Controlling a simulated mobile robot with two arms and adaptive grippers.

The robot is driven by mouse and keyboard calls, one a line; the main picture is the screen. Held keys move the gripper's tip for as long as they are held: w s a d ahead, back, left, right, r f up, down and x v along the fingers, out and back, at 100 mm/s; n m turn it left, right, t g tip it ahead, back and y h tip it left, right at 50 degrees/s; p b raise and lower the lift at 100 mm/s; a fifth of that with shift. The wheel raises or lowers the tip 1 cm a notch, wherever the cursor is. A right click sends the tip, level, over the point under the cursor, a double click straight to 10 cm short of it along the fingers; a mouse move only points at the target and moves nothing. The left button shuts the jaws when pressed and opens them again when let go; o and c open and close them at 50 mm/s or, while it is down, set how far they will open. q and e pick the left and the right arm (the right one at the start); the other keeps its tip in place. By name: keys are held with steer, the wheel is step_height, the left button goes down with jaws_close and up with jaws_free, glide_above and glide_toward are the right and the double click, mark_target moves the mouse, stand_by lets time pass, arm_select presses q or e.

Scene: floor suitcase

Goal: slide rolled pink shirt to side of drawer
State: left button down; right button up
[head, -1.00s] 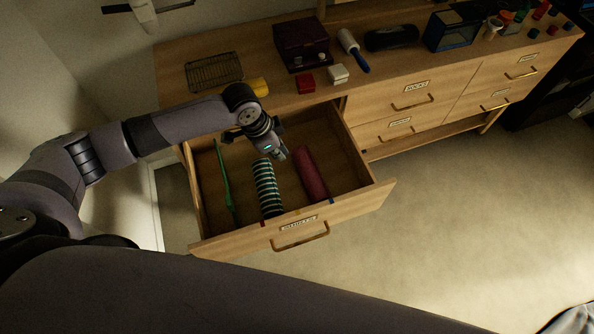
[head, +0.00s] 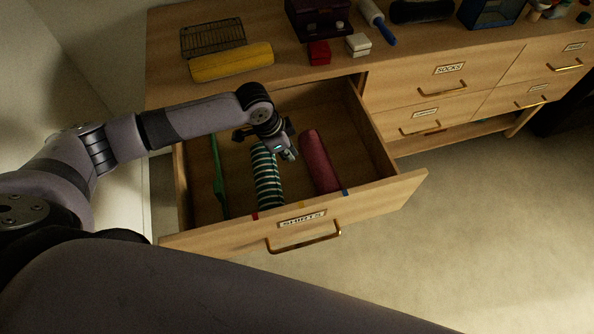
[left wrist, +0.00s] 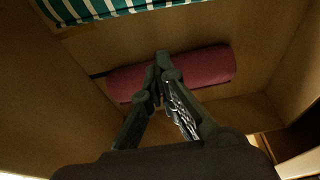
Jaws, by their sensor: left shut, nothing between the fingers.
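The rolled pink shirt (head: 319,162), a dark pink roll, lies in the right half of the open drawer (head: 372,199), with bare drawer floor between it and the right wall. It also shows in the left wrist view (left wrist: 205,68), lying crosswise behind my fingertips. My left gripper (head: 290,154) is shut and empty, between the striped roll and the pink roll, close to the pink one. In the left wrist view its closed fingertips (left wrist: 162,62) overlap the pink roll; I cannot tell whether they touch it. My right gripper is not in view.
A green-and-white striped roll (head: 266,178) lies left of the pink one, and a green item (head: 217,175) stands near the left wall. The drawer front has a label and a handle (head: 305,238). A yellow roll (head: 231,62) and boxes sit on the dresser top.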

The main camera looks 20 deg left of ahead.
mark_target(341, 164)
arm_select(q)
steer(key=x, duration=1)
steer(key=shift+s+r, duration=0.1)
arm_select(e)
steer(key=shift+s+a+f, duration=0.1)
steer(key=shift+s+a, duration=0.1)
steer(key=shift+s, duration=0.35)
